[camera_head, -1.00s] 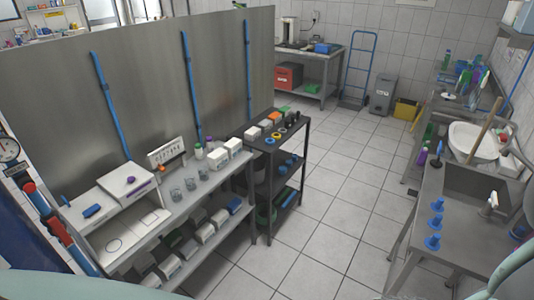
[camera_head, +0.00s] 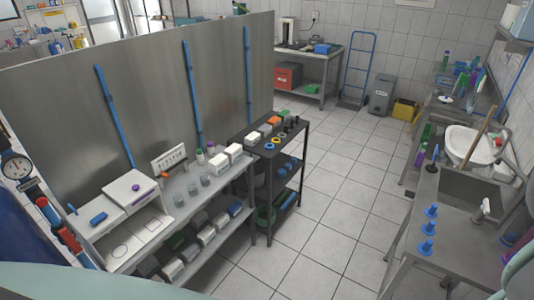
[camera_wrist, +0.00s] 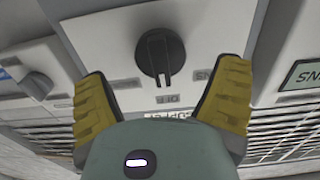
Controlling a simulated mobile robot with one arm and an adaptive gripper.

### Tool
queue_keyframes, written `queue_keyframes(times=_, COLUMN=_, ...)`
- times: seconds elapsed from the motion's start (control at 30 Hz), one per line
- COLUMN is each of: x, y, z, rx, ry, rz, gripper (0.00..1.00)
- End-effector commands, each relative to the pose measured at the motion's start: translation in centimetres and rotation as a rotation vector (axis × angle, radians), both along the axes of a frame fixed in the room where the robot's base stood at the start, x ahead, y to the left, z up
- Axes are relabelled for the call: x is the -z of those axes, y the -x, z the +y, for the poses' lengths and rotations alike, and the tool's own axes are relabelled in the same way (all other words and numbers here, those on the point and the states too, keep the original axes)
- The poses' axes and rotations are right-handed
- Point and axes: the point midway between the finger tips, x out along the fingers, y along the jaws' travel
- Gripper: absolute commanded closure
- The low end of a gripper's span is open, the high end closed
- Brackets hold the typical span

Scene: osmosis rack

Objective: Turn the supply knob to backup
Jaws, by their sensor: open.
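A black round knob (camera_wrist: 160,57) with a raised bar sits on a pale panel (camera_wrist: 110,32) in the wrist view. A white mark on the bar points down in the picture, toward an upside-down label that looks like OFF (camera_wrist: 167,99). Another upside-down label (camera_wrist: 205,77) is partly hidden by the right finger, and a third (camera_wrist: 168,116) is cut off by the gripper body. My gripper (camera_wrist: 162,85) is open, its yellow ridged fingers on either side of the knob and apart from it. I cannot pick out this knob in the head view.
In the wrist view, another grey knob (camera_wrist: 36,84) is at the left and a small display (camera_wrist: 303,74) at the right. In the head view, a bench (camera_head: 192,202) holds white units beside a black shelf rack (camera_head: 270,150). The tiled floor (camera_head: 330,200) is open.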

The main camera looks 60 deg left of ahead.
Motion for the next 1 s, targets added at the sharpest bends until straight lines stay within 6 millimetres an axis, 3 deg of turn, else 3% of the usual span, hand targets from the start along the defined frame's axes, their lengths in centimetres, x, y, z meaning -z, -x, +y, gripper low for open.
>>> queue_keyframes(times=0.3, x=0.0, y=-1.2, z=-2.0, rx=-0.008, ry=0.0, rz=0.002, gripper=0.12)
queue_keyframes(times=0.77, x=0.0, y=-1.2, z=-2.3, rx=-0.006, ry=-0.001, rz=0.0, gripper=0.12)
queue_keyframes(times=1.0, x=0.0, y=-1.2, z=-2.3, rx=-0.006, ry=-0.001, rz=0.0, gripper=0.37)
